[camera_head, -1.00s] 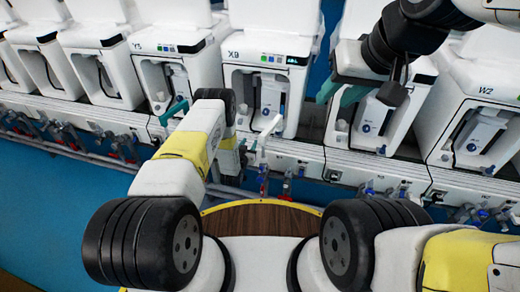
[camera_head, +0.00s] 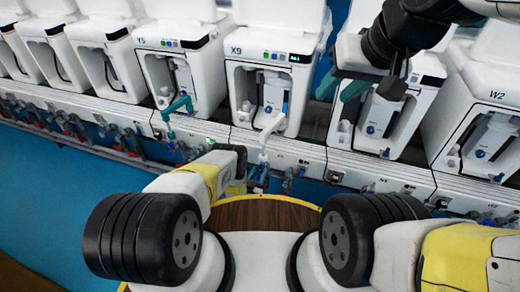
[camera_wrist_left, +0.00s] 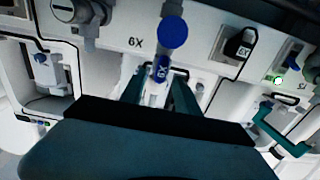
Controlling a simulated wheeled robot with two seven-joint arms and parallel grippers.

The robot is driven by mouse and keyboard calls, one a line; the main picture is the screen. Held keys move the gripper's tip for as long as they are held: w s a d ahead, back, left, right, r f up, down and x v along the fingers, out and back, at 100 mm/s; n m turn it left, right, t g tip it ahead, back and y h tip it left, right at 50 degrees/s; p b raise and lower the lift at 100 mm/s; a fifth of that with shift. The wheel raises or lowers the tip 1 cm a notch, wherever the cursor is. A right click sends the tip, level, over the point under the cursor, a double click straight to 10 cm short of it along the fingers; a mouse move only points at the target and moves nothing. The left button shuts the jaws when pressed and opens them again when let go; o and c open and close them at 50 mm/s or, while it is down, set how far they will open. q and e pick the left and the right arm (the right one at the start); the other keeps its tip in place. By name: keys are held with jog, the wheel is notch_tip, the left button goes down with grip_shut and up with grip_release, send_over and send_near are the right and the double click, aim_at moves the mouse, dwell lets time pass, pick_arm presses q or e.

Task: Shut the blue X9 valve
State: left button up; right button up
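The blue X9 valve (camera_wrist_left: 173,33) shows in the left wrist view as a round blue knob with a blue part below it, beside an upside-down X9 label. My left gripper (camera_wrist_left: 158,82) has its two teal fingers apart, with the valve's lower part at or just beyond their tips; I cannot tell whether they touch. In the head view the left gripper is mostly hidden behind my forearm. The X9 unit (camera_head: 266,62) stands in the middle of the row. My right gripper (camera_head: 340,88) has teal fingers apart in front of the unit right of X9.
The neighbouring Y5 unit (camera_head: 175,55) has a teal handle (camera_head: 178,106) sticking out. Several valves and pipes (camera_head: 110,137) run along the lower front. The blue floor (camera_head: 60,200) is free at the left.

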pick_arm(q)
jog(key=shift+x, duration=1)
grip_shut()
jog(key=shift+d+m, duration=0.15)
jog(key=shift+m, duration=1.25)
grip_release()
jog(key=v, duration=0.8)
